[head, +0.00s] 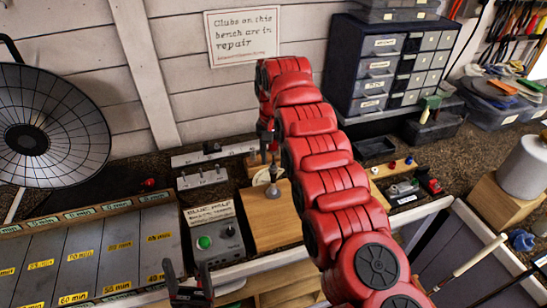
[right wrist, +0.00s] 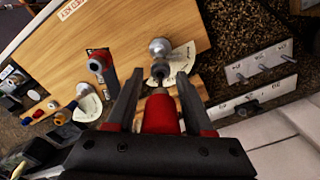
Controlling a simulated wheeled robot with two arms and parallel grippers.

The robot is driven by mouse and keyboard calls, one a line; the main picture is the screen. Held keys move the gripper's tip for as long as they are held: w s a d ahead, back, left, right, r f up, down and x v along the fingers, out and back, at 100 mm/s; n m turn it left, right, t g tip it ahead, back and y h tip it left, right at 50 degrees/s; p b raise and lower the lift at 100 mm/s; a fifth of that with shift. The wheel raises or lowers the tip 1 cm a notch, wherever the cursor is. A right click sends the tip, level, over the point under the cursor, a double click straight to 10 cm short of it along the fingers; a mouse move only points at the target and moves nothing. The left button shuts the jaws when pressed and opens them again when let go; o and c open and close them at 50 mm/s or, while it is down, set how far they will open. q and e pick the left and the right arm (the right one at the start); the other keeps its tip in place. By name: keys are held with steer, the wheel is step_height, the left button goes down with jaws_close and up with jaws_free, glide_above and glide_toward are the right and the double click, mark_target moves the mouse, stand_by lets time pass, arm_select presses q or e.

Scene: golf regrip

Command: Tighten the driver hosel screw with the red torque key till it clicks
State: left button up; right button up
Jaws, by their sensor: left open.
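The red torque key (right wrist: 161,114) sits between the fingers of my right gripper (right wrist: 160,95) in the right wrist view, and the gripper looks shut on its red handle. Its tip points at a small dark and silver metal piece (right wrist: 160,70) by the wooden board; I cannot tell whether they touch. In the head view my right gripper (head: 267,148) is over the back of the wooden block (head: 278,225), largely hidden by my red arm. A grey metal post (head: 271,188) stands there. The driver hosel screw cannot be made out. My left gripper (head: 190,284) is open and empty at the lower left.
A grey box with a green button (head: 204,243) stands left of the block. Small metal racks (head: 203,178) are behind it. A sectioned tray with yellow minute labels (head: 85,260) fills the lower left. Drawers (head: 385,70) stand at the back right.

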steer(key=shift+d+n, duration=0.1)
steer(key=shift+n, duration=0.6)
steer(key=n+p, duration=0.1)
steer(key=n, duration=0.3)
steer(key=shift+r+n, duration=0.1)
steer(key=shift+n, duration=0.2)
steer(key=n+p, duration=0.1)
steer(key=n, duration=0.1)
steer(key=shift+r+n, duration=0.15)
steer(key=shift+n, duration=0.15)
steer(key=n+p, duration=0.1)
steer(key=n, duration=0.1)
steer(key=shift+f+n, duration=0.2)
steer(key=shift+n, duration=0.2)
steer(key=shift+a+r+n+p, duration=0.1)
steer(key=shift+a+n+p, duration=0.1)
steer(key=shift+n+p, duration=0.55)
steer(key=shift+n, duration=0.85)
steer(key=n, duration=0.2)
steer(key=shift+n, duration=0.3)
